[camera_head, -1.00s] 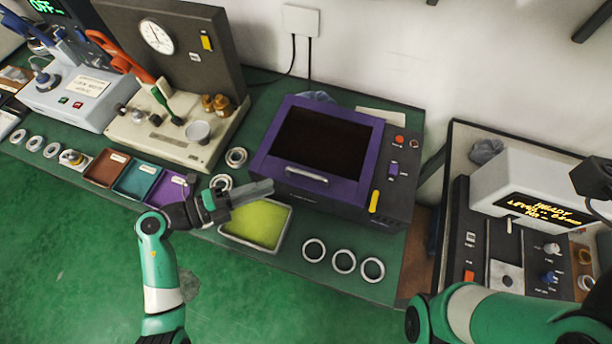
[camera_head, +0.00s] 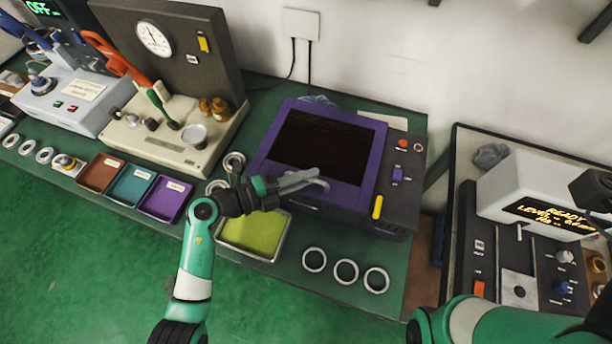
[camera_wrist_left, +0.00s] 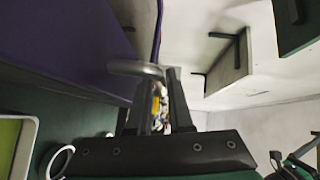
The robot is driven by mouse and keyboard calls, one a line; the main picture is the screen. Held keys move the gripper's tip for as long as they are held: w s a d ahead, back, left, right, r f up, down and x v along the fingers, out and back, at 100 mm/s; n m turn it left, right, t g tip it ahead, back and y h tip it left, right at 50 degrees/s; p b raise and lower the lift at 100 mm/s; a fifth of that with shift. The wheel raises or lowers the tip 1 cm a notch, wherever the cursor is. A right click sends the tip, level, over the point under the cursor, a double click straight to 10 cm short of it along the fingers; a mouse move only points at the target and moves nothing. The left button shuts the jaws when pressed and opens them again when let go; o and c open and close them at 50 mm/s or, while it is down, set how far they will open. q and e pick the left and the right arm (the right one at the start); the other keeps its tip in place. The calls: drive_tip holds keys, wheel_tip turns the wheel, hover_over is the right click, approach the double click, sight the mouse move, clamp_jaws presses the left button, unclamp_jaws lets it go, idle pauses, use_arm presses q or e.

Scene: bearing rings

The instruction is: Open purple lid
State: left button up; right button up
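The purple lid (camera_head: 362,168) is a purple frame around a dark window, lying closed on its dark machine in the head view. Its grey bar handle (camera_head: 322,184) is on the front edge, partly covered by my left gripper. The curved handle also shows in the left wrist view (camera_wrist_left: 135,68). My left gripper (camera_head: 312,179) reaches in from the left at the handle. In the left wrist view its fingers (camera_wrist_left: 158,95) are apart, with the handle's end at their tips; contact cannot be told.
A yellow-green tray (camera_head: 281,246) lies below my left gripper. Several metal rings (camera_head: 314,260) lie on the green bench in front of the machine. Brown, teal and purple bins (camera_head: 165,201) stand to the left. A yellow marker (camera_head: 377,207) and buttons are on the machine's right panel.

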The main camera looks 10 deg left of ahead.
use_arm(q)
clamp_jaws()
idle(1.2)
drive_tip(key=shift+r+p, duration=0.4)
drive_tip(key=shift+p, duration=0.15)
drive_tip(key=w+d+r+n+g+y+p, duration=0.1)
drive_tip(key=w+r+n+g+p, duration=0.1)
drive_tip(key=w+r+p, duration=0.5)
drive_tip(key=shift+w+r+y+p, duration=0.15)
drive_tip(key=shift+r+y+p, duration=0.25)
drive_tip(key=shift+r+p, duration=3.7)
drive_tip(key=shift+f+p, duration=0.75)
drive_tip(key=shift+f, duration=0.05)
